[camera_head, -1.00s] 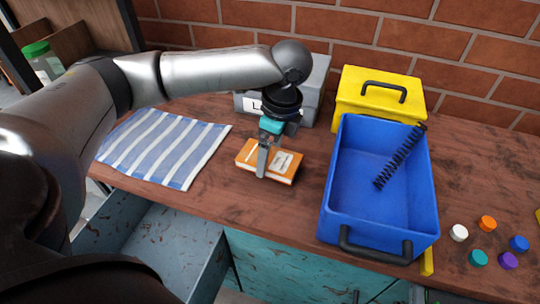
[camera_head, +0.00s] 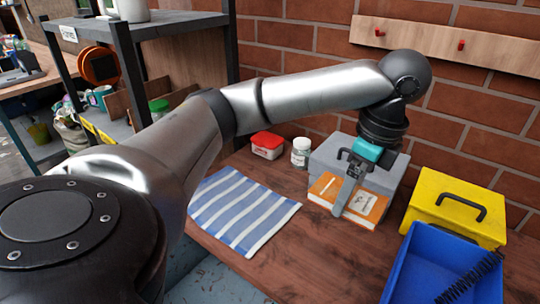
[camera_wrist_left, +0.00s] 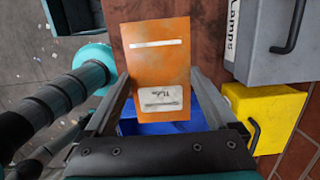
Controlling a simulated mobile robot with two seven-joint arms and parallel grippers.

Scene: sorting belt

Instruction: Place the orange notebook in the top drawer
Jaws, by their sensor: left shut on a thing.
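The orange notebook (camera_head: 322,187) is held by my left gripper (camera_head: 346,198), in front of the grey box in the head view. In the left wrist view the notebook (camera_wrist_left: 150,60), with a white label, sits between the two fingers of my left gripper (camera_wrist_left: 158,92), which are shut on it. It appears lifted off the tabletop. A small part of the open grey-blue drawer (camera_head: 200,278) shows at the bottom of the head view, below the table edge; most of it is hidden by my left arm and the frame edge. My right gripper is not in view.
A blue-striped cloth (camera_head: 240,208) lies left of the notebook. A grey box (camera_head: 330,158), white jar (camera_head: 301,152) and red-lidded tub (camera_head: 267,145) stand behind. A yellow box (camera_head: 430,192) and blue bin (camera_head: 415,265) with a black spring stand right.

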